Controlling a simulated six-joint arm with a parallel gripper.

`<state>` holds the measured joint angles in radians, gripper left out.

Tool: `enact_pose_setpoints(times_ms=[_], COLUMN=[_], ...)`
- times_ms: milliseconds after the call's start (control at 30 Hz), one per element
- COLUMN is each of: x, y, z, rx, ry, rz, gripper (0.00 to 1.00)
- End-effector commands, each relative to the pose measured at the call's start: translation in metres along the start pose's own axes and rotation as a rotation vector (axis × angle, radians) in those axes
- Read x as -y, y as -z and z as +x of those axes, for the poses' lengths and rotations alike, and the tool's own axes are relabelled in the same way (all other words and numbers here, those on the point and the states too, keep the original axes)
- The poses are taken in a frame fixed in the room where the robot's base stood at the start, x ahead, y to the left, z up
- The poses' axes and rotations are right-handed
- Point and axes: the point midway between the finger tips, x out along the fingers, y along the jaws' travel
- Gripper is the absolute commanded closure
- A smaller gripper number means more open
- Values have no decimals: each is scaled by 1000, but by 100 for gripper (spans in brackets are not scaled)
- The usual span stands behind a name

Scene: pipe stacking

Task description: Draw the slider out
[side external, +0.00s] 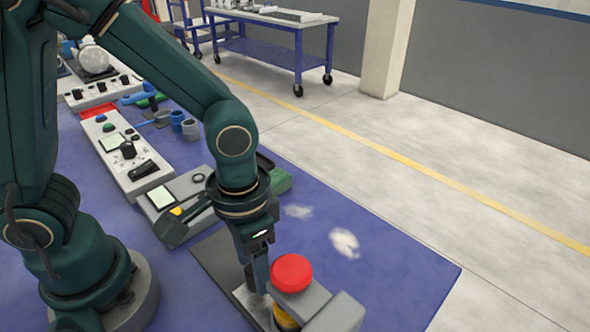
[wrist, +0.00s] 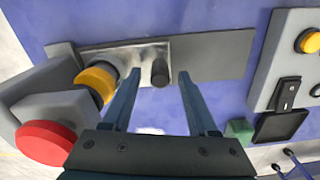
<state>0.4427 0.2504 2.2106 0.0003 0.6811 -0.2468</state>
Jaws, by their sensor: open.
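The slider shows in the wrist view as a silver plate (wrist: 125,57) with a short dark upright knob (wrist: 160,73). It sits at the left part of a long dark grey base (wrist: 218,58). My gripper (wrist: 160,77) is open, with one finger on each side of the knob. I see gaps between the knob and both fingers. In the side view my gripper (side external: 256,281) points down at the slider (side external: 246,296), and the knob is hidden behind it.
A red button (side external: 291,273) on a grey housing and a yellow ring (side external: 285,318) stand close beside my gripper. A grey panel with switches (wrist: 290,75) lies to the right in the wrist view. The blue table (side external: 390,260) is clear at the right.

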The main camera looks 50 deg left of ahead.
Motion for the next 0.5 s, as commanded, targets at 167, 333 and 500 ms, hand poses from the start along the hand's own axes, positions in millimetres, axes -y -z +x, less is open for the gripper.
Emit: enact_pose_setpoints(times_ms=[167, 333, 500], x=[0, 0, 0], y=[-1, 0, 0], z=[11, 12, 11], rx=[1, -1, -1], ry=[1, 0, 0], rz=[-1, -1, -1], gripper=[41, 41, 75])
